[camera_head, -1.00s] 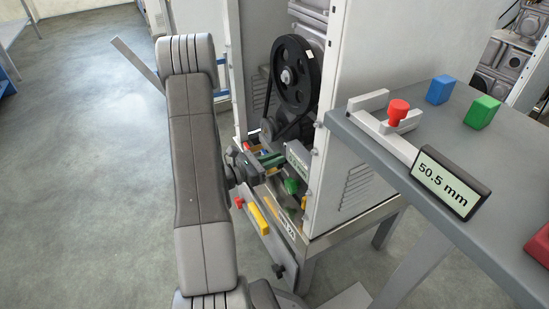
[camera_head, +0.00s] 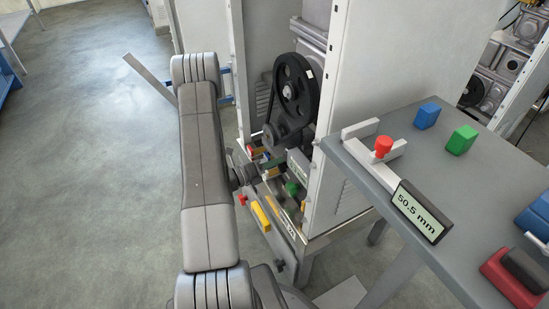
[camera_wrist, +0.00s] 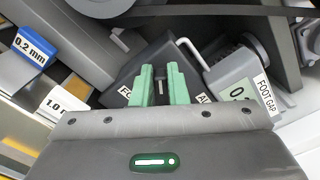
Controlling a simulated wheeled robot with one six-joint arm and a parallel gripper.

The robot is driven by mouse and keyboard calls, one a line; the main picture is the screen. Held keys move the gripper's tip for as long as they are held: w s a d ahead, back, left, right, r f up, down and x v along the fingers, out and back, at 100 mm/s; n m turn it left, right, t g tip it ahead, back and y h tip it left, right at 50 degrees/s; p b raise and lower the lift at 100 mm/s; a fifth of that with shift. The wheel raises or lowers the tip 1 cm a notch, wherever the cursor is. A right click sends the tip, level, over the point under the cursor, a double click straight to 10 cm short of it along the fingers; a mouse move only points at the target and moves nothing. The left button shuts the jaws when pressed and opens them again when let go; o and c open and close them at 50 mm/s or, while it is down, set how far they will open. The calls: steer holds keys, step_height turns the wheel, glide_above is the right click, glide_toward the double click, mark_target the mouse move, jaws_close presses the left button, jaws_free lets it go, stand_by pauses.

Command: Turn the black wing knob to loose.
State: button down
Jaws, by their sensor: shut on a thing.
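In the wrist view my gripper (camera_wrist: 162,72) has its two green fingers closed on a narrow dark upright piece, which looks like the wing of the black wing knob (camera_wrist: 160,86). The fingers hide most of the knob, so its turned position cannot be read. Behind it is a dark box face with partly covered labels, "FO" on the left and "AU" on the right. In the head view my gripper (camera_head: 268,164) is small, low inside the machine frame, beyond my arm; the knob cannot be made out there.
A grey housing (camera_wrist: 232,72) labelled "FOOT GAP" stands close right of the fingers. Blocks marked 0.2 mm (camera_wrist: 35,46) and 1.0 lie left. A black pulley wheel (camera_head: 294,84) is above. A grey table (camera_head: 408,168) with a 50.5 mm gauge (camera_head: 418,212) stands right.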

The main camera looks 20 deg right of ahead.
steer(key=shift+w+f+n+p, duration=0.15)
steer(key=shift+n+p, duration=0.35)
steer(key=shift+n, duration=0.65)
steer(key=shift+f+n+p, duration=0.25)
steer(key=shift+n+p, duration=0.3)
steer(key=shift+n, duration=0.65)
steer(key=shift+w+f+n+p, duration=0.15)
steer(key=shift+n+p, duration=0.35)
steer(key=shift+n, duration=0.65)
steer(key=shift+s+f, duration=0.1)
steer(key=c, duration=1.4)
jaws_free()
steer(key=shift+c, duration=0.2)
steer(key=shift+a, duration=0.15)
steer(key=s+a+p, duration=0.1)
steer(key=a, duration=1.2)
steer(key=shift+a, duration=0.25)
